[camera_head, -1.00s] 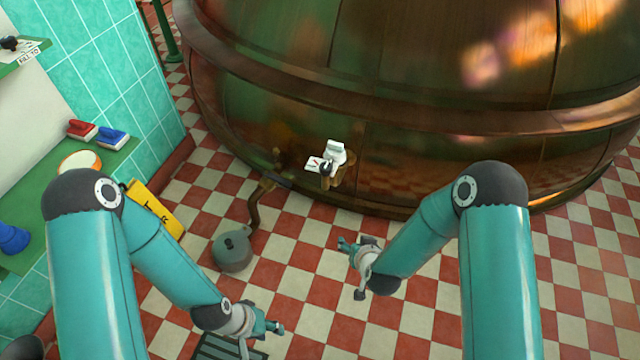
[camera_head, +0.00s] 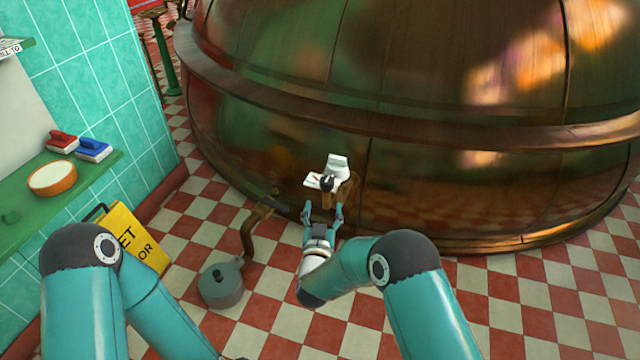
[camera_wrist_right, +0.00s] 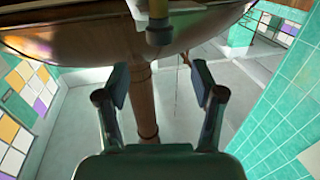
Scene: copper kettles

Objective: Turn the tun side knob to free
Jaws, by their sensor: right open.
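The copper tun (camera_head: 450,190) fills the back of the head view. On its lower side sits a small black knob (camera_head: 327,183) with a white plate (camera_head: 337,167) behind it. My right gripper (camera_head: 322,207) is open and empty, just below the knob, with its fingers pointing up toward it and apart from it. In the right wrist view the open fingers (camera_wrist_right: 160,84) have nothing between them up close. A dark and brass fitting (camera_wrist_right: 158,25) hangs above them at the top, partly cut off. My left gripper is out of frame.
A grey lidded pot (camera_head: 222,285) stands on the checkered floor beside a bent copper pipe (camera_head: 250,232). A yellow sign (camera_head: 135,235) leans by the tiled wall. A green shelf (camera_head: 70,190) holds a bowl (camera_head: 52,178) and red and blue brushes. Floor right of my right arm is clear.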

